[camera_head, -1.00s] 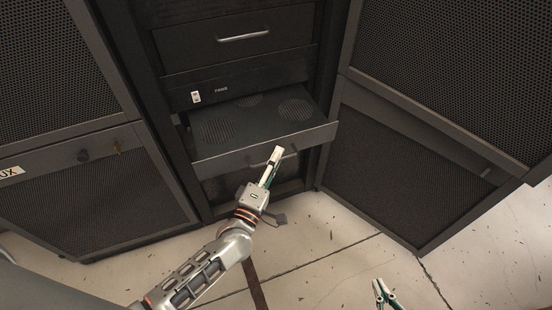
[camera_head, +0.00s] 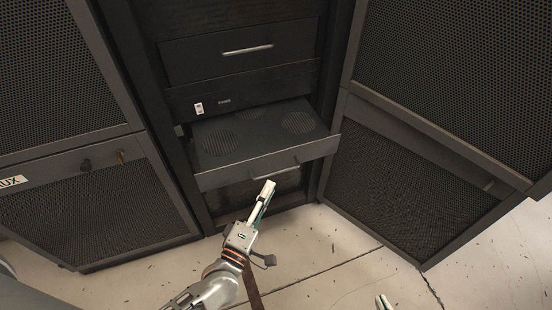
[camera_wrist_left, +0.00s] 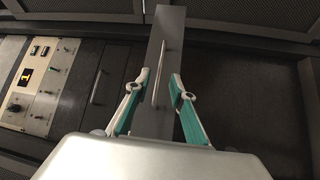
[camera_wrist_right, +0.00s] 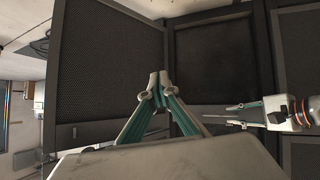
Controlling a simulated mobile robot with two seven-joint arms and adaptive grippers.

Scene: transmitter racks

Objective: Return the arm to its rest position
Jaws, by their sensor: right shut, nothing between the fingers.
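My left gripper (camera_head: 266,186) is just below and in front of the pulled-out drawer (camera_head: 262,158), apart from its handle (camera_head: 283,169). In the left wrist view its two fingers (camera_wrist_left: 160,78) are spread, with the thin drawer handle (camera_wrist_left: 158,72) beyond them and nothing held. My right gripper (camera_head: 383,301) shows only its fingertips at the bottom edge of the head view, over the floor. In the right wrist view its fingertips (camera_wrist_right: 157,80) meet, with nothing between them. The left arm also shows there at the right.
The rack (camera_head: 185,145) has a closed upper drawer with a handle (camera_head: 247,49). A mesh door (camera_head: 410,175) stands open on the right, and a mesh cabinet (camera_head: 95,215) is on the left. Pale floor (camera_head: 340,260) is free in front.

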